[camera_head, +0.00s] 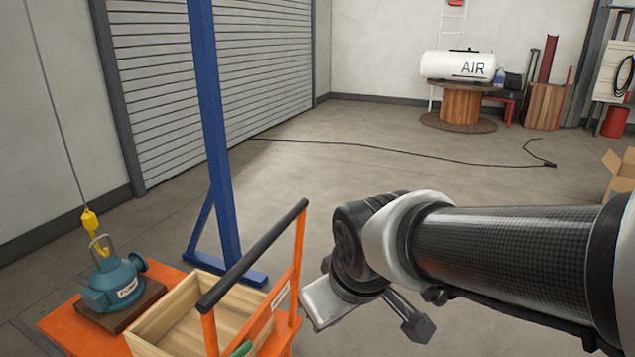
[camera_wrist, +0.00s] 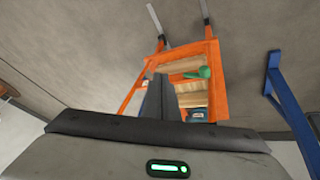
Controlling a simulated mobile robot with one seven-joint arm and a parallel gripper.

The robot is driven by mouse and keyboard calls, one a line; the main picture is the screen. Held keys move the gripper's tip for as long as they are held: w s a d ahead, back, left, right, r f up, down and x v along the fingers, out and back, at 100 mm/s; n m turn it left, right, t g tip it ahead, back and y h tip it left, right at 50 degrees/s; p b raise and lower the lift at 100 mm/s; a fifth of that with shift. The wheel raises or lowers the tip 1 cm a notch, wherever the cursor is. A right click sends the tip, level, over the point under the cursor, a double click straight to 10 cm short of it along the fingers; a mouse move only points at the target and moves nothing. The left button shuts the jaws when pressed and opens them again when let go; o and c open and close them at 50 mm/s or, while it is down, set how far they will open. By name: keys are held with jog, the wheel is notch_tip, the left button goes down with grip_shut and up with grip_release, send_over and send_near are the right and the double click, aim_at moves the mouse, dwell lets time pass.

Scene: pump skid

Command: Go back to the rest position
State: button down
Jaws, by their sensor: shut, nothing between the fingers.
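My gripper (camera_wrist: 160,82) shows in the wrist view as dark fingers rising above the hand's body. The fingers are shut with nothing between them. In the head view my arm reaches in from the right and bends downward at the wrist, to the right of the orange cart (camera_head: 72,322). No contact with the cart shows. In the wrist view the cart (camera_wrist: 218,75) lies beyond the fingers, which cover part of it.
A green-handled item (camera_wrist: 200,73) shows there. A blue post (camera_head: 210,110) stands behind. Open floor lies beyond, crossed by a black hose (camera_head: 400,148).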

jog(key=s+d+r+m+h, duration=0.1)
jog(key=s+d+r+m, duration=0.25)
jog(key=d, duration=0.25)
jog(key=s+d+r+m, duration=0.2)
jog(key=s+d+m, duration=0.2)
jog(key=d, duration=0.2)
notch_tip(320, 180, up, 20)
jog(key=p, duration=2)
jog(key=shift+w+a+r, duration=0.15)
jog(key=shift+a, duration=0.05)
jog(key=shift+n, duration=0.25)
